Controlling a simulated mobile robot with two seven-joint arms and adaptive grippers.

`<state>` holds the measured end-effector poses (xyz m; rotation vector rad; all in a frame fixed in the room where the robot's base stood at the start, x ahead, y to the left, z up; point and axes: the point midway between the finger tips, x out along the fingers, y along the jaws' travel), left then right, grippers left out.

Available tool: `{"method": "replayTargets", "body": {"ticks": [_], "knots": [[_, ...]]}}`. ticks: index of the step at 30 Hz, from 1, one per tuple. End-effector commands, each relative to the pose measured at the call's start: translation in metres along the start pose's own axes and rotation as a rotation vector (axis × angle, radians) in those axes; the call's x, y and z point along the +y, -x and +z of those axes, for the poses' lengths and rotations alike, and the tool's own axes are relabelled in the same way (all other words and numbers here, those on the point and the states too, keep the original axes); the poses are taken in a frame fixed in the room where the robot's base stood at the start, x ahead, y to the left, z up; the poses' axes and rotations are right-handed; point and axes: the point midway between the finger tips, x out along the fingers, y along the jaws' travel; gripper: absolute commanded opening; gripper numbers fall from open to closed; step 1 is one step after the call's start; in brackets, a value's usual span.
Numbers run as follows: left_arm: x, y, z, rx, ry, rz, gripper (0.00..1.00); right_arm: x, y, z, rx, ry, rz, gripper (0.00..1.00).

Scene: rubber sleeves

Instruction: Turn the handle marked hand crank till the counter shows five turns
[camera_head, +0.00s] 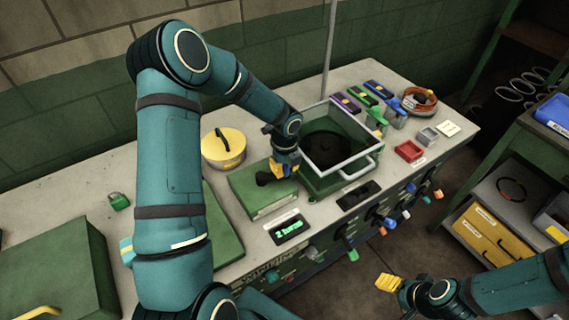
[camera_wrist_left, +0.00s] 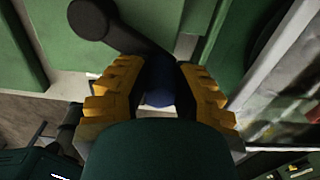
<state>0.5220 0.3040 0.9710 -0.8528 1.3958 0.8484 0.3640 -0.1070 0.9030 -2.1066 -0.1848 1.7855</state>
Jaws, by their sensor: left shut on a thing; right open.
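The counter (camera_head: 289,229) on the front of the bench reads "2 TURNS" in green digits. A dark hand crank (camera_head: 265,179) sits at the green box beside the square hopper. In the left wrist view, the crank's black arm (camera_wrist_left: 133,36) runs from a round end into the space between my fingers. My left gripper (camera_head: 281,170) is shut on the crank's handle; a dark blue part of the handle (camera_wrist_left: 158,88) shows between its yellow fingers (camera_wrist_left: 158,95). The handle is mostly hidden. My right gripper (camera_head: 387,284) is open and empty, low at the right, away from the bench.
A square metal-rimmed hopper (camera_head: 372,143) stands right of the crank. A yellow lidded pot (camera_head: 223,147) is behind it. A red tray (camera_head: 409,151) and an orange coil (camera_head: 419,102) lie at the right. Several coloured levers (camera_head: 390,222) project from the bench front.

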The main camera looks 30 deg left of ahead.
Motion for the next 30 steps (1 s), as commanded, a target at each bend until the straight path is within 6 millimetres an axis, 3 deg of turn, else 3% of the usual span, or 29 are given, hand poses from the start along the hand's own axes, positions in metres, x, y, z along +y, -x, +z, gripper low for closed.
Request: {"method": "replayTargets", "body": {"ticks": [19,20,22,23,30], "knots": [[0.0031,-0.0019,-0.0045,0.003,-0.053,0.003,0.0,-0.0008,0.0023,-0.0003,0.0,0.0,-0.001,0.66],[0.0031,-0.0019,-0.0045,0.003,-0.053,0.003,0.3,-0.0008,0.0023,-0.0003,0.0,0.0,-0.001,0.66],[0.0031,-0.0019,-0.0044,0.003,-0.053,0.003,0.54,-0.0008,0.0023,-0.0004,0.0,0.0,-0.001,0.66],[0.003,-0.0018,-0.0043,0.003,-0.053,0.003,0.59,-0.0008,0.0024,-0.0004,0.0,0.0,-0.001,0.66],[0.0024,-0.0008,-0.0037,0.001,-0.053,0.001,0.59,-0.0009,0.0024,-0.0005,0.0,0.0,-0.001,0.66]]}}
